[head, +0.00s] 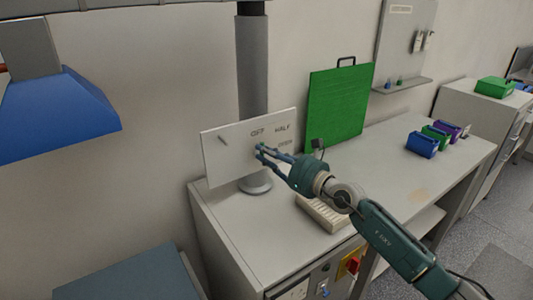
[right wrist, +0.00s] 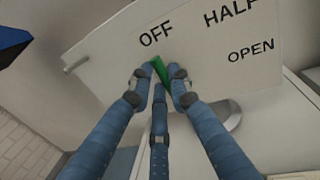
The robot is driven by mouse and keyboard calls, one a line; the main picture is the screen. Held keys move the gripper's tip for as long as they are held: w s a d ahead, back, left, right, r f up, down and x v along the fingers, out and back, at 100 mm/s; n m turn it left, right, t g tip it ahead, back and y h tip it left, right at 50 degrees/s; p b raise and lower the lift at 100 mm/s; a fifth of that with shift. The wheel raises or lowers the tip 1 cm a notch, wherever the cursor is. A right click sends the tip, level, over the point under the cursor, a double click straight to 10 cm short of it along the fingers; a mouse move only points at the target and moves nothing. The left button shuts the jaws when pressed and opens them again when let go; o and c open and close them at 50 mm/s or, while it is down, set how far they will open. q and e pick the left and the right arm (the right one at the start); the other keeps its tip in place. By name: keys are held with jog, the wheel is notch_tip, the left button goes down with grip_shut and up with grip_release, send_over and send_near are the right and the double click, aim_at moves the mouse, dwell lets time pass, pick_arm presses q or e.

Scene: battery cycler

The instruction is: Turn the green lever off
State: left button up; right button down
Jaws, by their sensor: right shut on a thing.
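A white panel (head: 218,165) stands on the bench and bears the words OFF, HALF and OPEN; it fills much of the right wrist view (right wrist: 110,60). The green lever (right wrist: 160,69) is on this panel, just below the word OFF, and its visible part tilts up toward that word. My right gripper (head: 261,151) is at the panel. In the right wrist view its blue fingers (right wrist: 161,76) are closed around the lever and hide part of it. In the head view the fingers mostly cover the lever. My left gripper is not in view.
A small grey peg (head: 224,140) sticks out of the panel's left part. A grey post (head: 252,70) rises behind the panel. A green board (head: 340,105) stands to the right. Small coloured bins (head: 422,145) stand on the bench's right part, with clear bench top (head: 375,160) before them.

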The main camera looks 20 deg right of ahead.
jog(key=shift+f, duration=0.15)
jog(key=c, duration=1.6)
grip_release()
jog(key=shift+v, duration=6)
